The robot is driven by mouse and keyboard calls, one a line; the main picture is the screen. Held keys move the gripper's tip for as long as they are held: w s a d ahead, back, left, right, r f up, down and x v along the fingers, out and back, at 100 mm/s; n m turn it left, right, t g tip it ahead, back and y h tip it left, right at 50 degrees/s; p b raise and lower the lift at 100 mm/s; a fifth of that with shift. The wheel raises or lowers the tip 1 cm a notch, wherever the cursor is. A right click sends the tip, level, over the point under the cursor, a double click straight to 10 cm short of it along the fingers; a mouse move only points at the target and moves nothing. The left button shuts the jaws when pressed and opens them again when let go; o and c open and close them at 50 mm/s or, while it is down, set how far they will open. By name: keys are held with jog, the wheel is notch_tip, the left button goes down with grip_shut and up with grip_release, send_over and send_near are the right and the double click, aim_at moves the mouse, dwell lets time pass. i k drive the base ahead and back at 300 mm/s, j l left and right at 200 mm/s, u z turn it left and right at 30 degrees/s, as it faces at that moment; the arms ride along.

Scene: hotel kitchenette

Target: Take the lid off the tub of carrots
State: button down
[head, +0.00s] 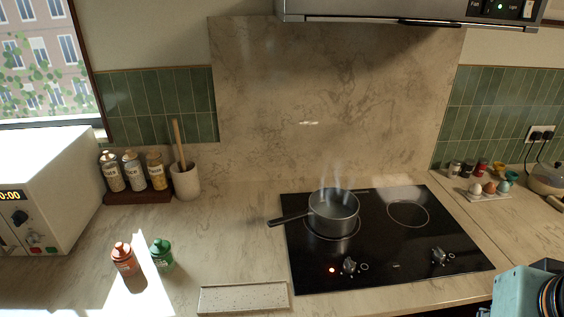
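I see no tub of carrots and no lid that I can tell belongs to one. A rounded pale vessel (545,180) is cut off by the right edge of the head view, and I cannot tell what it holds. My gripper is not in view.
A steaming saucepan (333,213) stands on the black hob (400,265), with a red light lit at the front. A red bottle (123,260) and a green bottle (161,254) stand on the left counter. A white microwave (50,190) is at far left. A pale board (243,298) lies in front.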

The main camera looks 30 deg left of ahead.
aim_at(121, 250)
jog(key=u, duration=2.45)
jog(key=i+j, duration=1.1)
jog(key=j+z, duration=0.1)
jog(key=z, duration=0.4)
jog(key=j+z, duration=0.1)
jog(key=z, duration=0.4)
jog(key=j+z, duration=0.15)
jog(key=z, duration=0.35)
jog(key=j+z, duration=0.1)
jog(key=z, duration=0.35)
jog(key=j+z, duration=0.1)
jog(key=z, duration=0.4)
jog(key=u, duration=0.25)
jog(key=i+l, duration=0.05)
jog(key=l, duration=0.05)
